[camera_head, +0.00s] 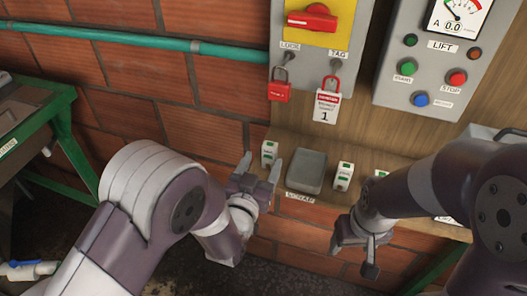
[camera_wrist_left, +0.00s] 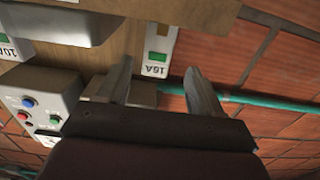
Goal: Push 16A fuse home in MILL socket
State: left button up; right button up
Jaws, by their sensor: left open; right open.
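A white fuse with a green window, marked 16A (camera_wrist_left: 160,52), stands upright at the left end of the wooden ledge; the head view shows it too (camera_head: 269,153). My left gripper (camera_head: 261,164) is open at that end of the ledge. In the left wrist view its two fingers (camera_wrist_left: 157,75) point toward the fuse, one on each side in the picture; contact cannot be told. My right gripper (camera_head: 354,256) is open, pointing down in front of the ledge, with nothing seen in it. I cannot make out a MILL socket; my right arm covers part of the ledge.
A grey SCRAP tray (camera_head: 307,171) sits beside the fuse. Another fuse (camera_head: 343,176), marked 10A in the wrist view (camera_wrist_left: 8,48), stands right of it. A red padlock (camera_head: 280,88) and tag (camera_head: 325,106) hang above. The button panel (camera_head: 428,70) is at upper right.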

aim_at(268, 153)
pick_arm(q)
jog(key=x, duration=0.2)
jog(key=p+x, duration=0.1)
jog(key=x, duration=0.2)
jog(key=shift+s+d+r, duration=0.1)
jog(key=shift+d+r, duration=0.15)
jog(key=shift+w+f, duration=0.1)
jog(key=shift+w, duration=0.15)
jog(key=shift+c, duration=0.3)
